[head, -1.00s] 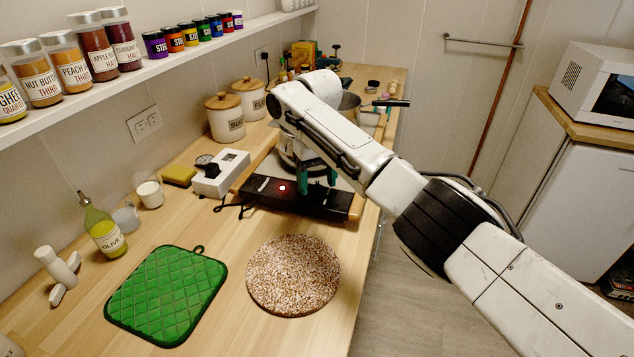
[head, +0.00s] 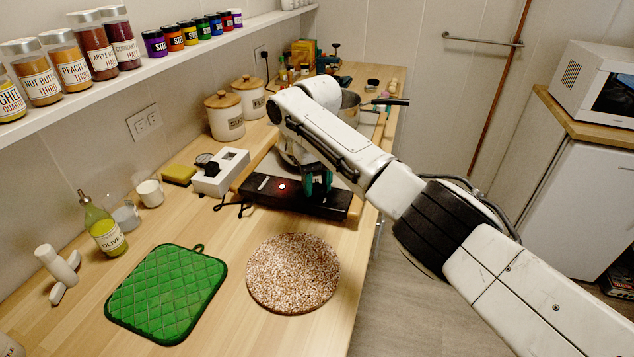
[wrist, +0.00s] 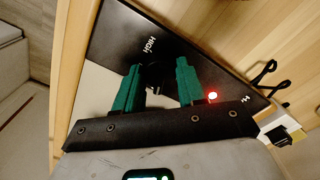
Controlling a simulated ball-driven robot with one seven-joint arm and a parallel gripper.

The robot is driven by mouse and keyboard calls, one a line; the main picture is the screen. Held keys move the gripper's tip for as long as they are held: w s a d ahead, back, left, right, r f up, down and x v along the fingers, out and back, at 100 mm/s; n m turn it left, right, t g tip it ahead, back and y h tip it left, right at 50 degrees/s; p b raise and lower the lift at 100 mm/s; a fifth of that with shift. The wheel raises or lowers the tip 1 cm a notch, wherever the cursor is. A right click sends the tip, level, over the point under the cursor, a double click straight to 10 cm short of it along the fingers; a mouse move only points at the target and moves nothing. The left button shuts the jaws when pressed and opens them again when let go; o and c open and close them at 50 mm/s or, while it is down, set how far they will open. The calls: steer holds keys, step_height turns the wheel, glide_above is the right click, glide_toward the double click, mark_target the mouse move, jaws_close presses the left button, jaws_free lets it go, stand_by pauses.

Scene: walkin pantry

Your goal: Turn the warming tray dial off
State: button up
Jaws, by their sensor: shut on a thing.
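The warming tray (head: 262,190) stands on the counter with a black front panel and a lit red light (head: 282,187). In the wrist view the black panel (wrist: 190,45) carries white lettering that reads HIGH, and the red light glows at the right. My gripper (head: 318,186) is at the panel, right of the light. In the wrist view its two teal fingers (wrist: 158,76) are closed around the dark dial (wrist: 154,82). The dial is mostly hidden between the fingers, so its pointer setting cannot be read.
A white power block (head: 221,172) with cords lies left of the tray. A green quilted mat (head: 167,294) and a round speckled board (head: 293,274) lie in front. A pot (head: 349,107) stands behind my arm. The counter's right edge is close to the tray.

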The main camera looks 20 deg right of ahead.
mark_target(317, 183)
steer(key=shift+n, duration=0.4)
steer(key=shift+c, duration=0.4)
steer(key=shift+n+p, duration=0.4)
steer(key=shift+n, duration=0.6)
steer(key=n, duration=0.4)
steer(key=shift+n, duration=0.3)
steer(key=n, duration=0.6)
steer(key=shift+n, duration=0.3)
steer(key=o, duration=1.1)
steer(key=shift+c, duration=0.2)
step_height(317, 183, up, 11)
steer(key=shift+b, duration=0.3)
